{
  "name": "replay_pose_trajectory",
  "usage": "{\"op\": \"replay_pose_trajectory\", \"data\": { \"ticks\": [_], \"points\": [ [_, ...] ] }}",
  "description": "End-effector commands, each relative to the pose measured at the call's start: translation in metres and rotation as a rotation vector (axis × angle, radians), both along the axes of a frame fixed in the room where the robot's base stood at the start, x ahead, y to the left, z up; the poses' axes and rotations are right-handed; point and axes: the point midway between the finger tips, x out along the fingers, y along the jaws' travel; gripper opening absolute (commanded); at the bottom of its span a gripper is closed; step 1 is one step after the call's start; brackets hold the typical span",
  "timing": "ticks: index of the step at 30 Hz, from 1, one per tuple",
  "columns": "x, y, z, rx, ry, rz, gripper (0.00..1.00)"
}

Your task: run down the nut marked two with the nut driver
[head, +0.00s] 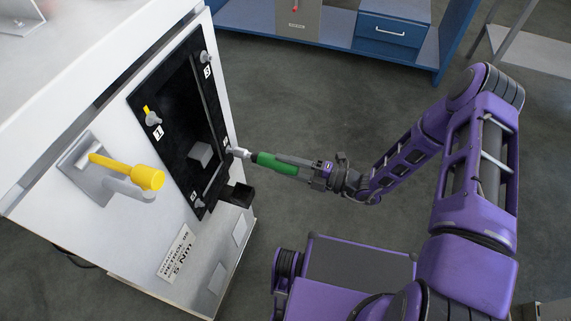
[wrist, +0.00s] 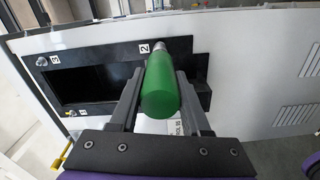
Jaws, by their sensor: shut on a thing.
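My gripper (head: 308,168) is shut on the green handle of the nut driver (head: 277,163). The driver points left at the right edge of the black frame (head: 170,92), its metal socket at the spot marked two. In the wrist view the green handle (wrist: 160,88) lies between my fingers, and its socket end (wrist: 162,46) is right beside the label 2 (wrist: 144,47). The nut marked two is hidden behind the socket; I cannot tell whether the socket is seated on it. Another nut (head: 205,57) shows by label 3, and one (head: 153,118) by label 1.
A yellow-handled lever (head: 125,171) on a grey bracket sticks out of the white cabinet (head: 150,225) left of the frame. A small black box (head: 237,194) juts out below the driver. A blue bench (head: 393,30) stands behind; open floor lies between.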

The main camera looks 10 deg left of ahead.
Motion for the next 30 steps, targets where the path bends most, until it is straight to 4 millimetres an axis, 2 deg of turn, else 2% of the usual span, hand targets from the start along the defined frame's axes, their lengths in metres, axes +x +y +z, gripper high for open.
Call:
{"op": "replay_pose_trajectory", "data": {
  "ticks": [30],
  "points": [
    [0.001,0.013,0.001,0.003,-0.001,0.001,0.00]
  ]
}}
